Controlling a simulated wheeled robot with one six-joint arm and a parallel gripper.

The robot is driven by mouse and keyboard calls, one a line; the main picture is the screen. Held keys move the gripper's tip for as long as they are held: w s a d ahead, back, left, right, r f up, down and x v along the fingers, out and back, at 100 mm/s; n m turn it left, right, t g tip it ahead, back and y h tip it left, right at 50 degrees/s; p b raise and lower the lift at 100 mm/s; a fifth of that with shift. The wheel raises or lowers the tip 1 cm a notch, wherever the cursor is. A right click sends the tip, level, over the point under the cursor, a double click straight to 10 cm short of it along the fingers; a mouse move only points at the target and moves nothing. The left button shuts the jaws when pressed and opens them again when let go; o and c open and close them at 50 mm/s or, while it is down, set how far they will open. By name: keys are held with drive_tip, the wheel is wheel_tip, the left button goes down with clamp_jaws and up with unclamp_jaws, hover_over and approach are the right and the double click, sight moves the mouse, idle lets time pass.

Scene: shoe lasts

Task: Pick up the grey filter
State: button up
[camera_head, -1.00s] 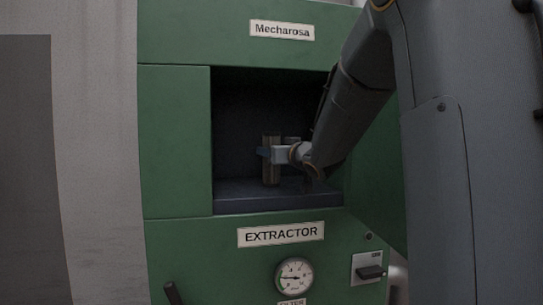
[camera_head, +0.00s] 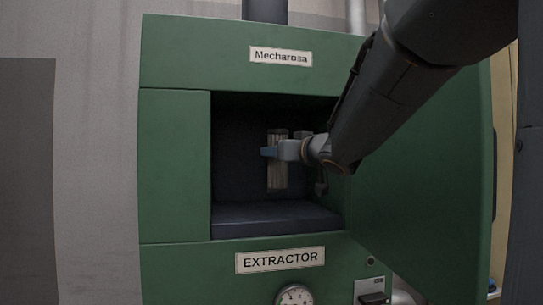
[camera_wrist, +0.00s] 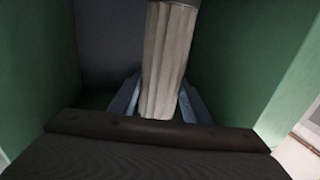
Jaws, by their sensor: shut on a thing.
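The grey filter (camera_head: 278,173) is an upright, pleated, pale grey-beige block inside the dark opening of the green extractor. My gripper (camera_head: 270,152) is shut on it, with a bluish finger across its front side. In the wrist view the filter (camera_wrist: 168,62) stands between the two pale blue fingers (camera_wrist: 158,100), one on each side. In the head view the filter's lower end is above the compartment floor, and a gap shows under it. Part of its middle is hidden by my gripper.
The green extractor (camera_head: 175,165) frames the opening on all sides. Its dark compartment floor (camera_head: 275,217) lies below the filter. An open green door (camera_head: 430,170) stands to the right, near my arm. A gauge (camera_head: 295,295) and a black handle (camera_head: 371,299) are below the opening.

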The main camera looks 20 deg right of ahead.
drive_tip(key=s+a+p, duration=0.2)
drive_tip(key=s+p, duration=0.7)
drive_tip(key=s, duration=0.1)
drive_tip(key=shift+s, duration=0.25)
